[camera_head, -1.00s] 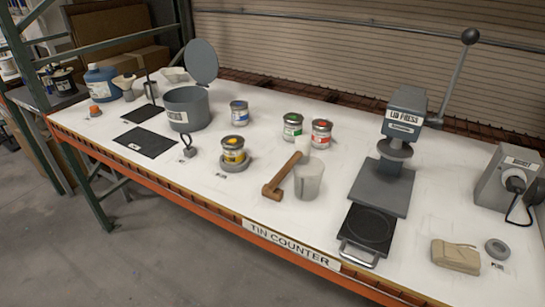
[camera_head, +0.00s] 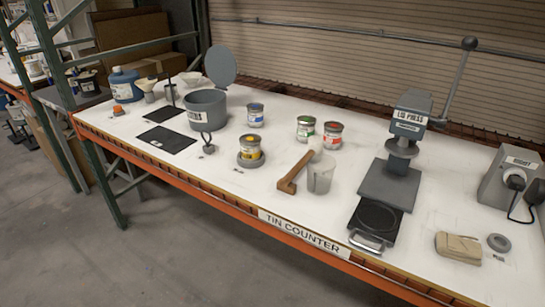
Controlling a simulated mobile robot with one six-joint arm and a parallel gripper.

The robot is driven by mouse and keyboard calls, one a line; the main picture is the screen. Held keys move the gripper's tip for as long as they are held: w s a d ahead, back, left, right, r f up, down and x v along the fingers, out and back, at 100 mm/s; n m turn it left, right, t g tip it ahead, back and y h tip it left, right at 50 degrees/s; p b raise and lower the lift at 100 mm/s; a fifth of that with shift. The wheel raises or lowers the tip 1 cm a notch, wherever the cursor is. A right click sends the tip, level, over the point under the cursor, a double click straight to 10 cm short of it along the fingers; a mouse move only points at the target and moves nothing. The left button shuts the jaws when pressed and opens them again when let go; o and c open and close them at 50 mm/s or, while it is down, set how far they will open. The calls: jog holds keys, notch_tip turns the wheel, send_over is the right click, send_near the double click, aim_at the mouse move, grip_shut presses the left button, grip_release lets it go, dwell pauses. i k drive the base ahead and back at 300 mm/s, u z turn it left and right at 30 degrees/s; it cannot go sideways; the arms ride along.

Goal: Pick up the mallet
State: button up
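The mallet (camera_head: 294,174) is brown and wooden and lies on the white tin counter (camera_head: 225,180), near the front edge at the middle. Its head is toward the front and its handle runs back and to the right. My gripper is not in view.
A yellow-labelled tin (camera_head: 250,150) sits left of the mallet. Green and red tins (camera_head: 332,136) stand behind it. The lid press (camera_head: 402,150) is to the right, with a black plate (camera_head: 376,220) in front. The counter between mallet and front edge is clear.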

aim_at(315, 145)
jog(key=u, duration=0.1)
jog(key=k, duration=0.25)
jog(key=u, duration=1.8)
jog(key=k, duration=0.65)
jog(key=z, duration=0.3)
jog(key=i, duration=1.7)
jog(key=u, duration=0.25)
